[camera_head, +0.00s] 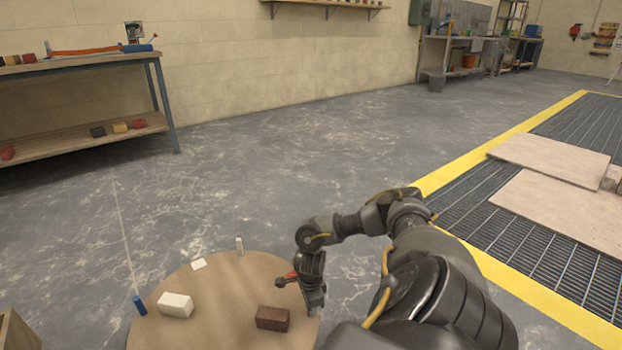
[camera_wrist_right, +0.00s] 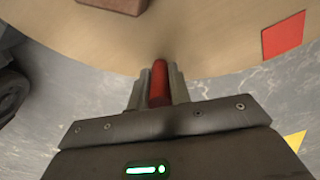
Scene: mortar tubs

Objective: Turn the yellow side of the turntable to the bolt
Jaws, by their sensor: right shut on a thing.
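The turntable (camera_head: 222,285) is a round wooden disc low in the head view, its near edge cut off. A blue peg (camera_head: 138,306) stands at its left rim and a pale peg (camera_head: 239,246) at its far rim. A white patch (camera_head: 199,264) lies near the pale peg; a red patch (camera_wrist_right: 283,36) shows in the wrist view. My right gripper (camera_wrist_right: 157,90) is at the right rim, shut on a red peg (camera_wrist_right: 159,82). No yellow side of the disc shows. I cannot identify a bolt. My left gripper is not in view.
A white block (camera_head: 175,305) and a brown brick (camera_head: 272,318) sit on the disc. A yellow triangle (camera_wrist_right: 296,142) shows beyond the rim in the wrist view. A workbench (camera_head: 90,140) stands back left. The grey floor (camera_head: 240,180) between is clear.

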